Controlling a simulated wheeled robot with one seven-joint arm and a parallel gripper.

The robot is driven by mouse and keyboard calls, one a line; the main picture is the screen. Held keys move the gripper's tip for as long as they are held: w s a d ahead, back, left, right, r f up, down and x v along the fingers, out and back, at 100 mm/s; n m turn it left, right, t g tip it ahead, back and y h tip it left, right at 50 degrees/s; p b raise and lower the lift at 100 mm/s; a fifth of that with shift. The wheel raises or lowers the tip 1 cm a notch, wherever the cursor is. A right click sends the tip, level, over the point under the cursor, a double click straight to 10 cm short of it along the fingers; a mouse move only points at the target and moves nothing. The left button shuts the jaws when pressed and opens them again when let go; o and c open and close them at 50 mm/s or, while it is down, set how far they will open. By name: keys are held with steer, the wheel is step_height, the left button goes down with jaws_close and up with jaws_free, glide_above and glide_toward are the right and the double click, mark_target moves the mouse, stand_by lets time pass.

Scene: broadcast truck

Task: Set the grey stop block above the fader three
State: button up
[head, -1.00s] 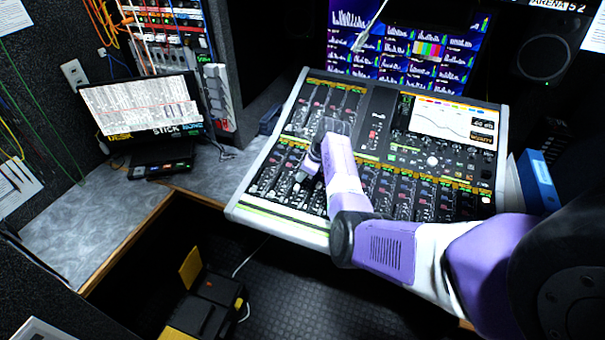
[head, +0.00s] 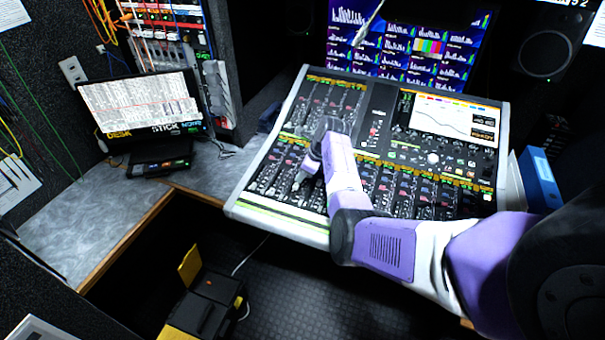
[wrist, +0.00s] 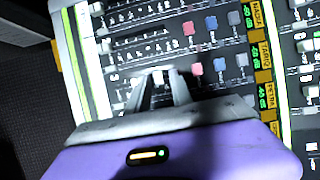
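My gripper (head: 300,184) is low over the lower left part of the mixing console, among its channel strips. In the wrist view my gripper's fingertips (wrist: 160,74) point at the panel, with a narrow gap between them. A small pale grey piece (wrist: 159,79) shows in that gap. I cannot tell whether it is the grey stop block gripped there or a fader cap on the panel. The mixing console (head: 233,207) has several fader strips, and the fingers cover part of one. I cannot make out which is fader three.
Pink, blue and grey buttons (wrist: 211,23) and yellow-green name labels (wrist: 262,75) lie right of the fingers. Screens (head: 400,68) stand behind the console and a blue binder (head: 540,180) at its right. A laptop-like display (head: 140,105) is on the left desk.

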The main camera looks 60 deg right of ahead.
steer(key=shift+o, duration=0.5)
steer(key=shift+a+f, duration=0.1)
steer(key=v, duration=0.8)
stand_by(0.4)
